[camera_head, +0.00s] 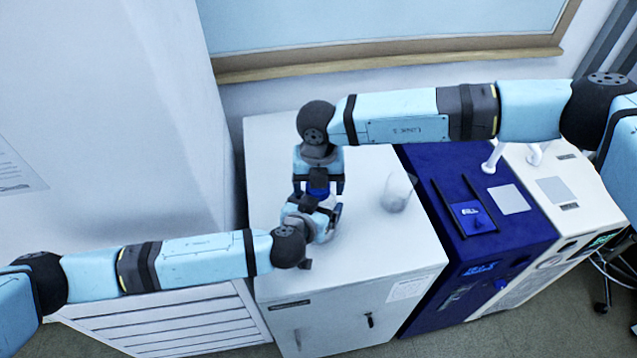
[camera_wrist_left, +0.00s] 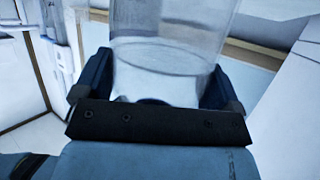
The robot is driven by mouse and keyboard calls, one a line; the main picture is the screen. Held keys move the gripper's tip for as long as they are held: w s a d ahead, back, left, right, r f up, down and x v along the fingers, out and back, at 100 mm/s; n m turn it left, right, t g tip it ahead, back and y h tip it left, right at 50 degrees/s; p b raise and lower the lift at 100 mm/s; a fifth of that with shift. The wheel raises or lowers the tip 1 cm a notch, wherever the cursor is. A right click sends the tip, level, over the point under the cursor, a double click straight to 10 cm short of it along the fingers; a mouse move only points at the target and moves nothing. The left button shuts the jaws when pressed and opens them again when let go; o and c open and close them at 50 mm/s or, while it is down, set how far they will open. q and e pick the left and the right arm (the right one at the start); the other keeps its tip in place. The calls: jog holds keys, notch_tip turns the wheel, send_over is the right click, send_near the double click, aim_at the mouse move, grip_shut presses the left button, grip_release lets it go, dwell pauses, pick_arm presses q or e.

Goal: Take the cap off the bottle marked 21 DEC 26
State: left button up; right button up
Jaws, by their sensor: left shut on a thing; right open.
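A clear bottle (camera_wrist_left: 168,55) with whitish contents fills the space between the jaws of my left gripper (camera_wrist_left: 160,90) in the left wrist view. My left gripper is shut on this bottle above the white cabinet. In the head view the bottle is mostly hidden by my arms. My right gripper (camera_head: 319,186) points down from above, open, with a finger on each side of a blue cap (camera_head: 318,191). I cannot tell whether the fingers touch the cap. No date marking is legible, so I cannot confirm which bottle is held.
Another clear vessel (camera_head: 397,193) stands on the white cabinet (camera_head: 385,255), right of my grippers. Blue (camera_head: 500,245) and cream (camera_head: 575,205) instruments stand to the right. A tall white unit (camera_head: 120,120) is at the left. The front of the cabinet top is clear.

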jog(key=shift+r, duration=0.1)
notch_tip(320, 180, up, 4)
jog(key=shift+a+f, duration=0.1)
jog(key=shift+f, duration=0.05)
jog(key=shift+r, duration=0.3)
jog(key=shift+c, duration=0.5)
jog(key=r+m, duration=0.1)
jog(key=m, duration=0.1)
jog(key=shift+s+a+r+m, duration=0.1)
jog(key=shift+r+m, duration=0.1)
jog(key=shift+m, duration=0.1)
jog(key=r+m, duration=0.1)
jog(key=m, duration=0.2)
jog(key=shift+r+m, duration=0.3)
jog(key=shift+r, duration=0.1)
jog(key=shift+f+m, duration=0.3)
jog(key=shift+f, duration=0.1)
notch_tip(320, 180, down, 7)
jog(key=shift+r, duration=0.1)
